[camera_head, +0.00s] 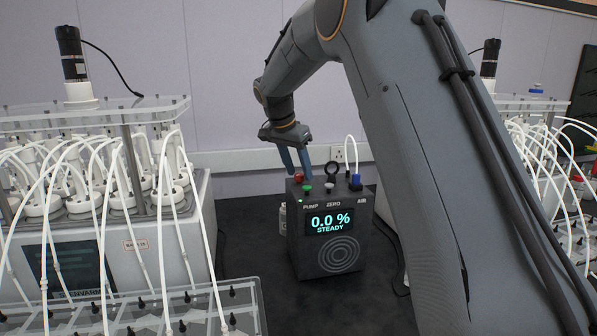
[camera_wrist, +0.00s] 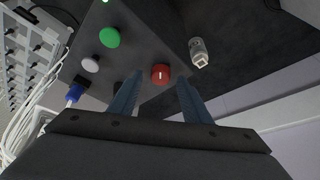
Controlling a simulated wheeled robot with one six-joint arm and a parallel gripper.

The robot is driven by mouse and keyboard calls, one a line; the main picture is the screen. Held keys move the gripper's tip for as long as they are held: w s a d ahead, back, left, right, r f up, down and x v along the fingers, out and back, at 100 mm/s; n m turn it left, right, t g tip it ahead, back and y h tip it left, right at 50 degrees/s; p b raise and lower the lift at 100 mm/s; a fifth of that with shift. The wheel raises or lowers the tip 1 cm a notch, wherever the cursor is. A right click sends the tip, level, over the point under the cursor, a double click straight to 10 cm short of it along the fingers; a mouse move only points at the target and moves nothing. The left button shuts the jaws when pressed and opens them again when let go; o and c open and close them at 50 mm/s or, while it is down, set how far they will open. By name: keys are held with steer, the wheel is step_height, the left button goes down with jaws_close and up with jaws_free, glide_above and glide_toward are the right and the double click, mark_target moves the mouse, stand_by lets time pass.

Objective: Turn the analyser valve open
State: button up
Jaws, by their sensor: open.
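The analyser (camera_head: 328,235) is a dark box on the bench, its screen reading 0.0 % STEADY. A red round knob (camera_head: 298,178), apparently its valve, is on its top at the back left. In the wrist view the red knob (camera_wrist: 160,74) has a short white mark pointing along the picture's vertical. My gripper (camera_head: 297,171) points down over it, fingers open. In the wrist view the tips of my gripper (camera_wrist: 160,77) lie either side of the knob with gaps. I cannot tell whether they are down at its height.
The analyser's top also carries a green button (camera_wrist: 109,37), a grey button (camera_wrist: 91,65) and a blue plug (camera_wrist: 75,92) with a white tube. Reactor racks with white tubes (camera_head: 100,170) flank the bench.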

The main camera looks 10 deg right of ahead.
steer(key=b+v, duration=0.2)
steer(key=v, duration=0.5)
steer(key=shift+a+r, duration=0.1)
